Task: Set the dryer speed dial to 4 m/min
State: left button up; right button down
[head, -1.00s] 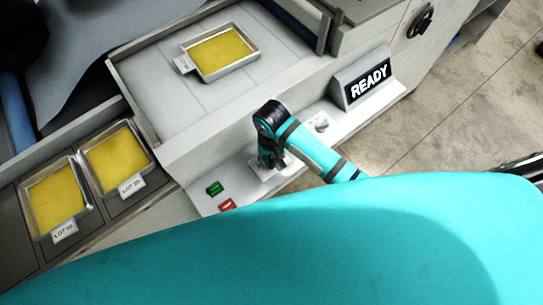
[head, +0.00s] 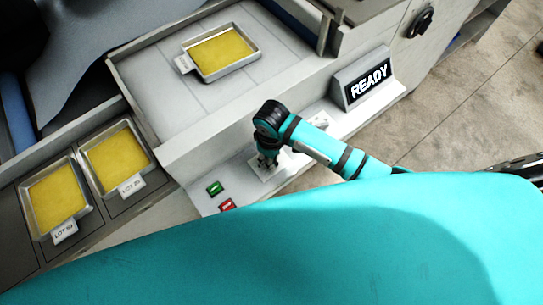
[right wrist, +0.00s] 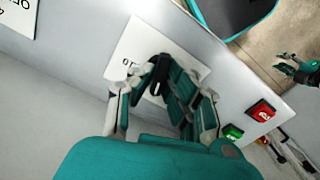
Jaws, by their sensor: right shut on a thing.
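My right gripper (head: 267,160) reaches down to the control ledge, over a white dial plate (head: 257,174). In the right wrist view its fingers (right wrist: 163,82) are shut on a dark dial knob (right wrist: 158,72) in front of the white plate (right wrist: 131,45). The fingers hide part of the knob and most of the plate's markings, so I cannot read the setting. My left gripper (right wrist: 299,70) shows small at the right of the right wrist view, apart from the panel, with its fingers apart and empty. It is not visible in the head view.
The display (head: 367,82) reads READY. Green (head: 214,188) and red (head: 226,204) buttons are to the left. A yellow-filled tray (head: 222,52) lies on the machine bed; two more stand at left. My teal body covers the foreground.

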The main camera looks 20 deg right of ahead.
jog(key=n, duration=0.5)
jog(key=shift+w+r+n, duration=0.1)
jog(key=shift+n, duration=2.4)
jog(key=c, duration=1.3)
grip_release()
jog(key=shift+c, duration=0.2)
jog(key=shift+r, duration=0.25)
notch_tip(320, 180, up, 12)
jog(key=shift+f, duration=0.25)
